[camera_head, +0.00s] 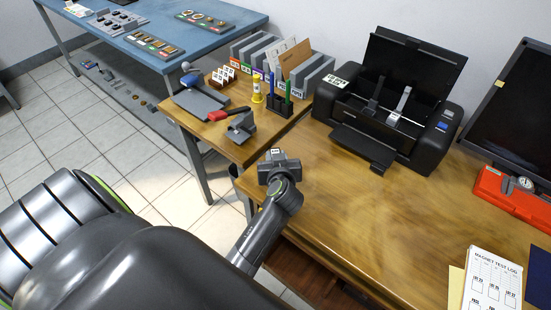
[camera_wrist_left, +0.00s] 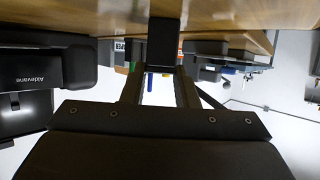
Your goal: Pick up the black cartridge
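My left gripper (camera_head: 279,168) is above the left part of the wooden desk, near its front edge. In the left wrist view, its two fingers reach forward with a black block, apparently the black cartridge (camera_wrist_left: 163,42), between their tips. In the head view, a small dark piece with a white label (camera_head: 276,154) shows at the gripper's far end. The fingers hide part of it. My right gripper is not in view.
A black printer (camera_head: 432,135) with its lid up stands at the back of the desk (camera_head: 345,215). A monitor (camera_head: 518,110) and a red case (camera_head: 510,200) are at the right. A side table holds a stapler-like tool (camera_head: 240,125), pen holder (camera_head: 279,108) and file boxes.

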